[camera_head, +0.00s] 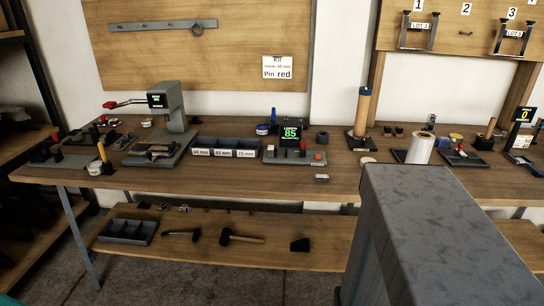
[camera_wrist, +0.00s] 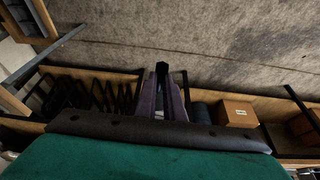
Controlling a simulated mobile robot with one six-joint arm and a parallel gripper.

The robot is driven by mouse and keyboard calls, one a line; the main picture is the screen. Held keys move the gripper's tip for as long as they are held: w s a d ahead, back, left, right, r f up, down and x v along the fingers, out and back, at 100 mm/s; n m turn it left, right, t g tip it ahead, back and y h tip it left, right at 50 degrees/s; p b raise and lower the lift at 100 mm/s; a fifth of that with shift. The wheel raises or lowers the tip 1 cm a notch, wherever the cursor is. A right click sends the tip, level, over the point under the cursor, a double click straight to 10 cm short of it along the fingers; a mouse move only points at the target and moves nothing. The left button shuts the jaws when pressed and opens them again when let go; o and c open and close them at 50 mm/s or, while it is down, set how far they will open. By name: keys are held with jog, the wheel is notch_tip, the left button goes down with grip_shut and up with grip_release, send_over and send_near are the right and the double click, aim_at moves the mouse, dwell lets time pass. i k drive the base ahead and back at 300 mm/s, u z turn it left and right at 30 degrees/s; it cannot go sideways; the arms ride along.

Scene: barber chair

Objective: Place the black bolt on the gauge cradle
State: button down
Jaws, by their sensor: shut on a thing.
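In the wrist view my gripper (camera_wrist: 166,98) points away from the camera. Its fingers are close together on a small black piece (camera_wrist: 162,69) at the tips, which looks like the black bolt; its shape is mostly lost in the dark. In the head view a grey stand with a red lever and a small green display (camera_head: 172,105) is at the bench's left, with a low block on its base. A device with a green display reading 85 (camera_head: 291,134) sits mid-bench. I cannot tell which of them carries the gauge cradle. My gripper does not show in the head view.
Labelled dark bins (camera_head: 224,146) stand between the two devices. A wooden post (camera_head: 361,110) and a white roll (camera_head: 421,147) stand farther right on the bench (camera_head: 337,185). A lower shelf (camera_head: 270,249) holds hammers. In the wrist view a brown box (camera_wrist: 237,113) sits beyond my gripper.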

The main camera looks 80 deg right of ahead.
aim_at(283, 153)
jog(key=z, duration=1.45)
jog(key=i, duration=0.5)
jog(key=u, duration=0.2)
